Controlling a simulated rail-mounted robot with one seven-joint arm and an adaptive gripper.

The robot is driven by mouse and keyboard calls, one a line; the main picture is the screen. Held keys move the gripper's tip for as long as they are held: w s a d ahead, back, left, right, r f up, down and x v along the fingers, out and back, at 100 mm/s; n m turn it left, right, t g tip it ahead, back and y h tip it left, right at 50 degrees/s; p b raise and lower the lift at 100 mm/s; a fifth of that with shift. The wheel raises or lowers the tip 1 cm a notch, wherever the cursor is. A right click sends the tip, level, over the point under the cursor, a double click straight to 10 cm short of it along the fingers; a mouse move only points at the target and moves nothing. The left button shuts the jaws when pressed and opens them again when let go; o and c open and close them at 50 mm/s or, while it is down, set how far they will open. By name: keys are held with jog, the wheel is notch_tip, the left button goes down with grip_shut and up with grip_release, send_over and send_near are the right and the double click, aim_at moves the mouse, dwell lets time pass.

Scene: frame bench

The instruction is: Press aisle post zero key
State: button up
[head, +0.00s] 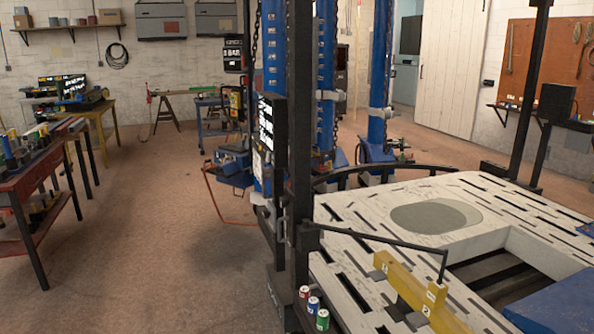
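My gripper is not in view. A tall dark post (300,150) stands near the middle of the head view. A dark panel (280,135) with a bright screen is beside it, facing left, and its face shows at a steep angle. I cannot make out a key marked zero. Low by the post's foot are three short capped cylinders in a row: red (304,292), blue (313,304) and green (322,319). Each has a pale marking too small to read. I cannot tell whether they are keys.
A slotted white bench (400,235) with a yellow numbered bar (420,290) fills the lower right. Blue columns (326,80) with chains stand behind the post. A red-topped bench (45,155) is at left. The brown floor (150,250) between is largely clear.

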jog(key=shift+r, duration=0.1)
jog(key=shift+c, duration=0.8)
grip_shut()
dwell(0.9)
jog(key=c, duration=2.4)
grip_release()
